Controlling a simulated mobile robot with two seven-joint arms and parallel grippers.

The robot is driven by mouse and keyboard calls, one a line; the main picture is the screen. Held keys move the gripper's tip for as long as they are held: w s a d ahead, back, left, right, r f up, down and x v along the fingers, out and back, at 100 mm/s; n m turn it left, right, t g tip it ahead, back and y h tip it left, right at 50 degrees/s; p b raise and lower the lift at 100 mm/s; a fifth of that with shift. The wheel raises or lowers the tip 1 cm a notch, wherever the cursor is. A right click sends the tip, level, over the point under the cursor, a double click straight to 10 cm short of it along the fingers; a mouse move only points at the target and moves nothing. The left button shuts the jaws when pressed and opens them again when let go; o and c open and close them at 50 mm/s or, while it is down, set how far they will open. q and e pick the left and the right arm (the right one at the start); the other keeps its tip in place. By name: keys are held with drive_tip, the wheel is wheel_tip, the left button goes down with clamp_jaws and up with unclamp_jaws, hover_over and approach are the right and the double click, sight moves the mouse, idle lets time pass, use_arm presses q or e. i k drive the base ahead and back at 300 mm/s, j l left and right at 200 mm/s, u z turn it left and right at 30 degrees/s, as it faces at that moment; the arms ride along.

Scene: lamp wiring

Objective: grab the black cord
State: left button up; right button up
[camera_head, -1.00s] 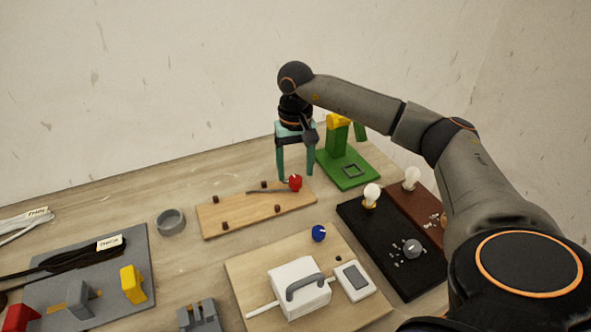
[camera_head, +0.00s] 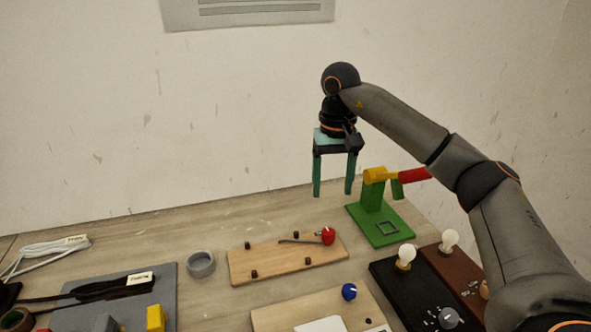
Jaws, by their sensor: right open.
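The black cord (camera_head: 100,291) lies bundled at the lower left, across the grey mat (camera_head: 166,274), with a pale tag (camera_head: 140,279) on it. Its left end runs to the picture's edge. My right gripper (camera_head: 332,192) hangs fingers down in the upper middle, open and empty. It shows against the wall, above and behind the wooden board with the red knob, far to the right of the cord. My left gripper is not in view.
A grey ring (camera_head: 200,264) stands between the mat and the wooden board (camera_head: 300,265). A green stand (camera_head: 372,217) with yellow and red parts is right of my gripper. Black and brown bulb bases are at lower right.

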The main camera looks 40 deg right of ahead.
sight(137, 283)
drive_tip(key=k, duration=1.5)
